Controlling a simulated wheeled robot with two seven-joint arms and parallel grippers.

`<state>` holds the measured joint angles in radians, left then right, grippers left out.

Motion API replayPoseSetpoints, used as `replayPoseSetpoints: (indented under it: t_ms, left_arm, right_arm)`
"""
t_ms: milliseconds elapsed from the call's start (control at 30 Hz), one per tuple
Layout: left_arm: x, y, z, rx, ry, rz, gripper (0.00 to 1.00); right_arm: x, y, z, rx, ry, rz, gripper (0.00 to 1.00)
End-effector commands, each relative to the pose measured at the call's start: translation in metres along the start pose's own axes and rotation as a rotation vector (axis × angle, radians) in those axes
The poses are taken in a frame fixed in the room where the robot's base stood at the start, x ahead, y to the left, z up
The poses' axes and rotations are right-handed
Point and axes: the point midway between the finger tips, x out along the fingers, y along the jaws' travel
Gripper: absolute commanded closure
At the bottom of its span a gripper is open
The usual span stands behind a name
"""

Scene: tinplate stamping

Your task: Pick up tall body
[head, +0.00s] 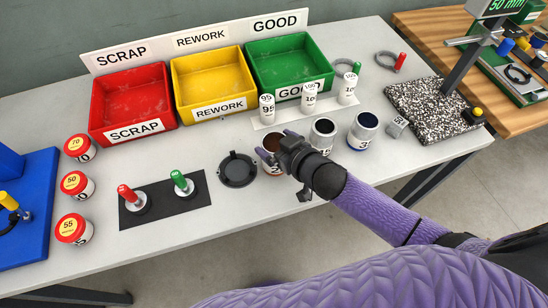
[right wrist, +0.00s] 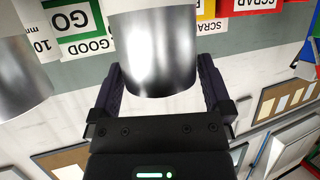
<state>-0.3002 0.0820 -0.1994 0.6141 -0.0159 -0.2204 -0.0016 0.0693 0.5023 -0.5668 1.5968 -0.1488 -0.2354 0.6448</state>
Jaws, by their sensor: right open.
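Three open-topped cylindrical can bodies stand in a row on the white table in the head view. The left one (head: 272,167) is mostly hidden by my right gripper (head: 277,150). The middle one (head: 322,135) and the right one (head: 364,132) are in plain view. I cannot tell for sure which is called the tall body. In the right wrist view, a shiny metal body (right wrist: 155,55) with a white upper band stands between the two spread fingers of my right gripper (right wrist: 158,75), with a gap visible at the sides. My left gripper is out of view.
Red (head: 130,105), yellow (head: 212,85) and green (head: 290,65) bins stand behind. Small white numbered cylinders (head: 310,98) stand between bins and bodies. A black round fixture (head: 238,169) and a black mat (head: 165,203) with two stamps lie left. A speckled slab (head: 425,110) is right.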

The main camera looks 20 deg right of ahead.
Motion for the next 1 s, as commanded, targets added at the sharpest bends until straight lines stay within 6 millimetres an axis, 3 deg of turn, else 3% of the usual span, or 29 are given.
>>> replayPoseSetpoints:
  t_ms: [267,733,1000]
  left_arm:
    - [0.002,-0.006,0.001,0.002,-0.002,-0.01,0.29]
    - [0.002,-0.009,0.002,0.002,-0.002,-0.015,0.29]
    - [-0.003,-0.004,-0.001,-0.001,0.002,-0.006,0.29]
  right_arm:
    - [0.007,0.0,0.0,-0.001,0.0,0.0,0.0]
    - [0.007,0.0,0.0,-0.001,-0.001,0.0,1.0]
    - [0.003,0.0,-0.009,-0.002,0.001,0.0,1.0]
